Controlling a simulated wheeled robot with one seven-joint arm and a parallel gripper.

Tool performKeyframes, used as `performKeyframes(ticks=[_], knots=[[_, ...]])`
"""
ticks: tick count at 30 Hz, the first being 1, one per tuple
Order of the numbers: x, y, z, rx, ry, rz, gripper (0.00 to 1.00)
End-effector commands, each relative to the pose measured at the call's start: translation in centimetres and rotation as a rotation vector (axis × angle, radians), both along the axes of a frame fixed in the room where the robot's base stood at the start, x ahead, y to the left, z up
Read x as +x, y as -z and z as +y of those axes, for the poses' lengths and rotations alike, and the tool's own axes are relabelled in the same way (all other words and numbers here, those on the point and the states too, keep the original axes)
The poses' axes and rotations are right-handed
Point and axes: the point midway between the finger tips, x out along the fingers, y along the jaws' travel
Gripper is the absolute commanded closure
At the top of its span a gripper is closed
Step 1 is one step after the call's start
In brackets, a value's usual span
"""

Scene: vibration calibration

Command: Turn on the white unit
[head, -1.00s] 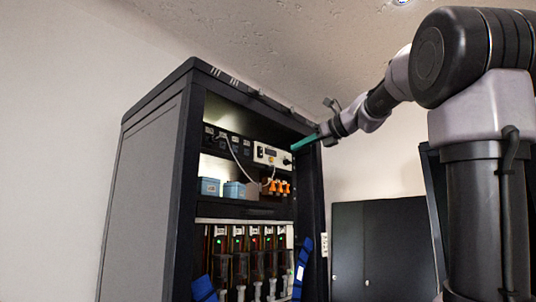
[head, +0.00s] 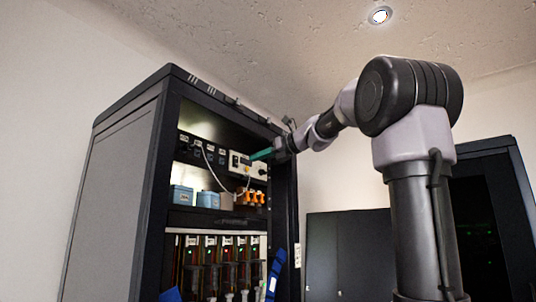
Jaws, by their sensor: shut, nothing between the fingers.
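The white unit (head: 238,161) sits on the upper level of the open black rack, with a small dark display and dark knobs on its front. My gripper (head: 255,157), with green fingers, is shut and empty. Its fingertips are in front of the unit's upper face in the head view and cover part of it. I cannot tell whether they touch the unit. The unit's right part is partly hidden behind my gripper.
The black rack (head: 120,190) has a right post close to my gripper. Blue boxes (head: 181,195) and orange connectors (head: 250,197) sit below the unit. A white cable (head: 212,172) hangs beside it.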

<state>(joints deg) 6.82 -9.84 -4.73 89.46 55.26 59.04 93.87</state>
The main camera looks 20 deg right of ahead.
Motion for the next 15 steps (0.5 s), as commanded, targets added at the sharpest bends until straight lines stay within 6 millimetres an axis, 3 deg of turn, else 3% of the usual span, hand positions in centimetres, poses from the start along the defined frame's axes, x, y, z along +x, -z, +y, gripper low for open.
performKeyframes(ticks=[6,15], knots=[[3.3,0.5,2.5,0.000,-0.002,0.001,1.00],[5.2,0.7,3.8,-0.002,0.000,-0.001,1.00]])
